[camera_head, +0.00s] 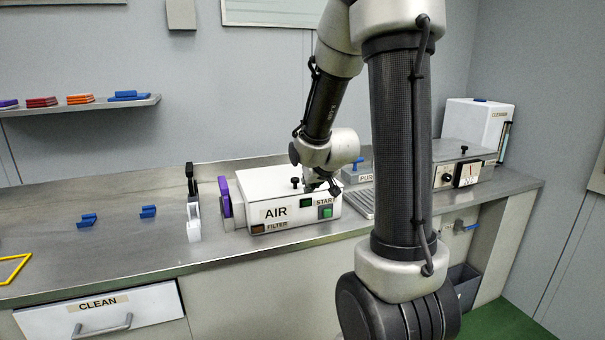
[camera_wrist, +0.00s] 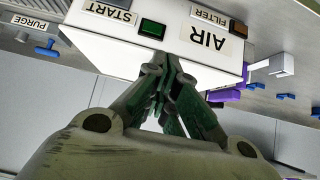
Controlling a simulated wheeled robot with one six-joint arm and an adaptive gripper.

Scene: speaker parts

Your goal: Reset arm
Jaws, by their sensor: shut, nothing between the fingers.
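My gripper (camera_head: 322,186) is at the front right of the white AIR box (camera_head: 262,190), near its START label and green button (camera_head: 326,212). In the wrist view the gripper (camera_wrist: 172,68) is shut and empty, its fingertips together in front of the box face (camera_wrist: 200,50). The dark green indicator (camera_wrist: 152,29) shows beside the fingers there. I cannot tell whether the fingertips touch the box. My arm reaches over the counter from the right.
The steel counter (camera_head: 110,235) has blue clips (camera_head: 148,212), a black and white stand (camera_head: 193,205) and a purple part (camera_head: 225,197) left of the box. A PURGE unit (camera_head: 357,170), a gauge box (camera_head: 467,174) and a CLEANER tank (camera_head: 478,122) stand right. A CLEAN drawer (camera_head: 98,312) is below.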

